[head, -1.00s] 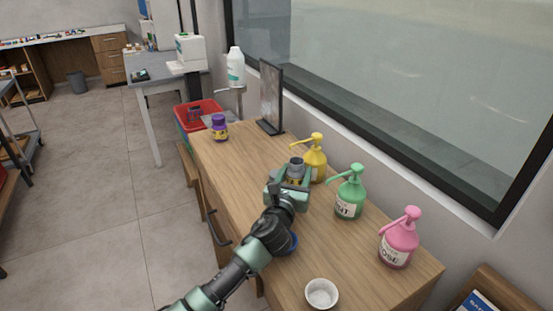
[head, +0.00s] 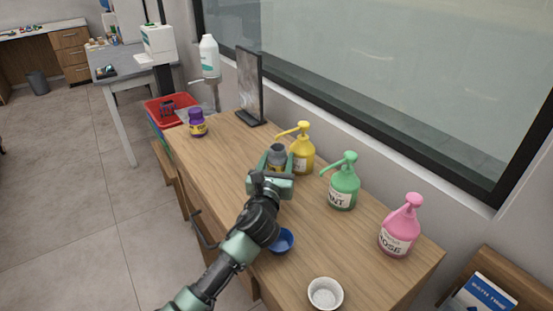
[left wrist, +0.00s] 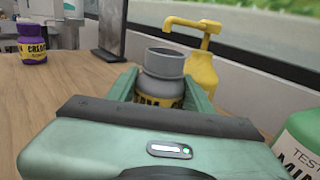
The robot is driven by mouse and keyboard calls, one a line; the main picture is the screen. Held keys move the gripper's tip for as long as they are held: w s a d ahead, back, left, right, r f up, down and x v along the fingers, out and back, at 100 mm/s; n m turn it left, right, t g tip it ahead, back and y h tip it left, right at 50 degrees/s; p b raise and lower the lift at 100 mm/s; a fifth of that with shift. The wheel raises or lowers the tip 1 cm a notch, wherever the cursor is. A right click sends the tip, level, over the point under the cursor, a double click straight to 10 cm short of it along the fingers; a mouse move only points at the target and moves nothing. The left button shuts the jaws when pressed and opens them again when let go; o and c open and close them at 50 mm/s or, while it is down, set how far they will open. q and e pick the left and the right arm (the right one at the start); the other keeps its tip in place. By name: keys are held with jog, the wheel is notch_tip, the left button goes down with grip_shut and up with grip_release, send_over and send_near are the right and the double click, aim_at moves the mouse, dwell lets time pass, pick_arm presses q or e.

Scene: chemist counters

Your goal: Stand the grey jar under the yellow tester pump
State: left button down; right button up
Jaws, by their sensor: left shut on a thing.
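The grey jar (head: 276,155), with a yellow and black label, is between the fingers of my left gripper (head: 274,165). In the left wrist view the jar (left wrist: 165,66) looks upright, its lower part hidden by the gripper; I cannot tell whether it touches the counter. My left gripper is shut on it. The yellow tester pump (head: 303,157) stands just right of the jar. Its nozzle points left, above and behind the jar in the left wrist view, where the pump (left wrist: 200,80) also shows. My right gripper is not in view.
On the wooden counter (head: 225,160) stand a green pump (head: 344,187), a pink pump (head: 400,232), a purple jar (head: 197,124), a blue bowl (head: 283,240) and a white bowl (head: 325,293). A dark upright panel (head: 249,85) stands at the back. The counter's left middle is clear.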

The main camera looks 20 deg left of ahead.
aim_at(274, 165)
pick_arm(q)
jog(key=shift+w+a+f, duration=0.1)
jog(key=shift+a+f, duration=0.05)
jog(key=shift+f, duration=0.15)
jog(key=c, duration=0.9)
grip_release()
jog(key=shift+a, duration=0.1)
jog(key=shift+r, duration=0.5)
jog(key=s, duration=0.4)
jog(key=s+d, duration=0.1)
jog(key=s, duration=0.1)
jog(key=shift+s+f, duration=0.15)
jog(key=shift+s, duration=0.6)
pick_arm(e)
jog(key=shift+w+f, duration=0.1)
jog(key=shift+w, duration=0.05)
